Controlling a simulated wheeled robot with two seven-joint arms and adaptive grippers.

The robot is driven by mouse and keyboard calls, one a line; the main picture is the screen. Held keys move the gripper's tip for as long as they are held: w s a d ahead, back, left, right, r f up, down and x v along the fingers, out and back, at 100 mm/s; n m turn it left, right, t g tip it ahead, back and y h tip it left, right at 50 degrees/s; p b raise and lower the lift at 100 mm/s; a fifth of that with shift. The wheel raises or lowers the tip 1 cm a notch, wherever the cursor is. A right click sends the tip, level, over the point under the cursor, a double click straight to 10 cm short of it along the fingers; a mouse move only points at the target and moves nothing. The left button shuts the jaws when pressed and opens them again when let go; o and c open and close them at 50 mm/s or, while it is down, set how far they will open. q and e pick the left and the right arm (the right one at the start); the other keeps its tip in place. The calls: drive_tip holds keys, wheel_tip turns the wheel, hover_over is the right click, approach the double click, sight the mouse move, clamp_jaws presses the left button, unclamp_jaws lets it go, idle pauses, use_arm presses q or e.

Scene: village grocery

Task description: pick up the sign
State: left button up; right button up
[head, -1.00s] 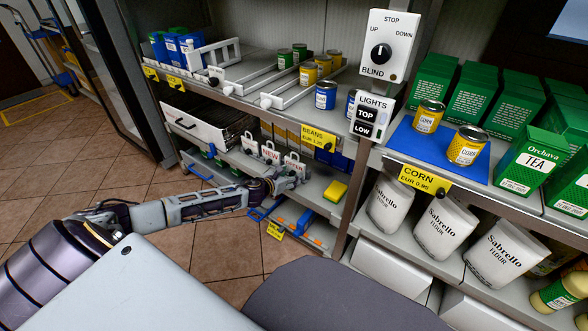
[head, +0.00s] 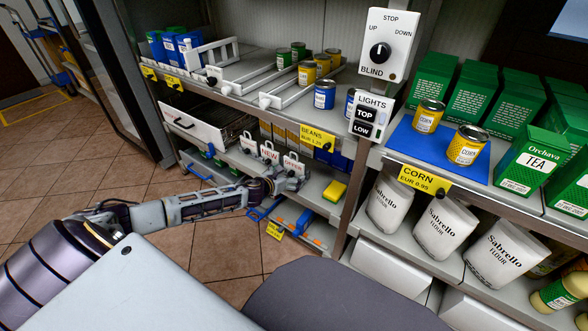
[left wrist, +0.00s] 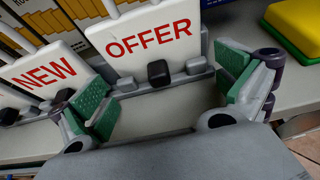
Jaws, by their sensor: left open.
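Small white signs with red letters stand in a row on a shelf under the beans shelf. The OFFER sign (head: 293,162) is at the right end, with the NEW sign (head: 269,152) to its left. My left gripper (head: 290,183) is in front of the OFFER sign in the head view. In the left wrist view the open green-padded fingers (left wrist: 163,82) are apart, one on each side of the OFFER sign's (left wrist: 150,42) lower part. The left finger is in front of the NEW sign (left wrist: 48,75). The gripper holds nothing. My right gripper is not in view.
A yellow and green sponge (head: 334,191) lies on the same shelf to the right. The beans shelf with its yellow label (head: 318,138) is above. Blue-handled items (head: 266,211) are on the shelf below. Open tiled floor lies to the left.

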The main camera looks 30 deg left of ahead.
use_arm(q)
drive_tip(key=shift+s, duration=0.1)
drive_tip(key=shift+p+v, duration=0.55)
drive_tip(key=shift+v, duration=0.6)
drive_tip(key=shift+p+v, duration=0.4)
drive_tip(key=shift+v, duration=0.5)
drive_tip(key=p+v, duration=0.3)
drive_tip(key=v, duration=0.6)
drive_tip(key=shift+s+a, duration=0.25)
drive_tip(key=shift+s, duration=0.1)
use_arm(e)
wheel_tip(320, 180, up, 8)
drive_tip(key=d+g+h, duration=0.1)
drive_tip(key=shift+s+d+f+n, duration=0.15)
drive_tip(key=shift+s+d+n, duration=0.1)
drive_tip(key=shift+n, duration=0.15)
use_arm(q)
drive_tip(key=shift+f, duration=0.15)
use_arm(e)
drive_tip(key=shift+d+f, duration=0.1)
